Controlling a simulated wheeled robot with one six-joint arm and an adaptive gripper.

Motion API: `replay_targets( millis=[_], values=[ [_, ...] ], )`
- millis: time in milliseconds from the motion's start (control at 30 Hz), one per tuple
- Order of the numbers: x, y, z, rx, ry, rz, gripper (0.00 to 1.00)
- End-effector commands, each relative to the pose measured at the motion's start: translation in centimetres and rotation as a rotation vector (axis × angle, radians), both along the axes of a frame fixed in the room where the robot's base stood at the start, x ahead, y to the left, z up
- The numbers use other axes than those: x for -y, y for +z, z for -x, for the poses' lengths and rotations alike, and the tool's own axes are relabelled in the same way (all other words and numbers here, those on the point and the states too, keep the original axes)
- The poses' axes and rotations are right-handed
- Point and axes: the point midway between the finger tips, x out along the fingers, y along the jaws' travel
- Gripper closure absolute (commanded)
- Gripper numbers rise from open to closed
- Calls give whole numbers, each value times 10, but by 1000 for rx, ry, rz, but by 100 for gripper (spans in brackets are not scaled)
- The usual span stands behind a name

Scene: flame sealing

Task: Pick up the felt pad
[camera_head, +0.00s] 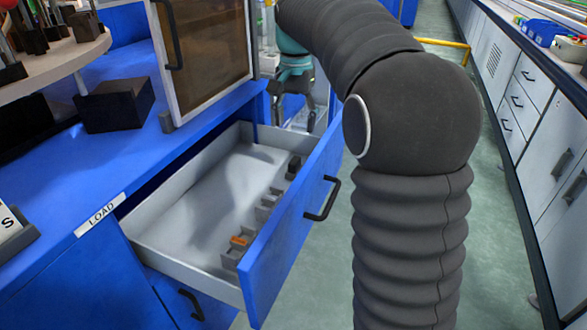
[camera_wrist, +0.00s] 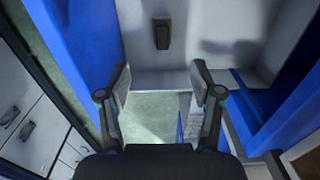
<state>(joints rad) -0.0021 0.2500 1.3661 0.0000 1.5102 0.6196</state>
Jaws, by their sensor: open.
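My gripper (camera_head: 291,98) is open and empty near the far end of an open drawer (camera_head: 185,262). The wrist view also shows my gripper (camera_wrist: 160,76), its two fingers well apart with nothing between them. A small dark block, which may be the felt pad (camera_head: 293,167), stands in the drawer along its right side, at the far end of a row of grey holders. A dark upright piece in the wrist view, likely the same pad (camera_wrist: 162,33), lies beyond the fingertips. I cannot tell its material.
An orange piece (camera_head: 239,241) sits at the near end of the holder row (camera_head: 266,207). The blue drawer front (camera_head: 292,230) has a black handle (camera_head: 323,199). A cabinet door (camera_head: 208,55) stands above the drawer. Most of the drawer floor is bare.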

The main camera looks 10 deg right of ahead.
Motion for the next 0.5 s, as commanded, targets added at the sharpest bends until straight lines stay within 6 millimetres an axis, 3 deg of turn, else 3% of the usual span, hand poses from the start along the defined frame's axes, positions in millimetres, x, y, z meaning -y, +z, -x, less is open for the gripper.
replay_targets(
  millis=[167,500],
  values=[
    [-1,-11,-7,-19,-12,0,34],
    [0,-69,-6,-19,-11,0,34]
  ],
)
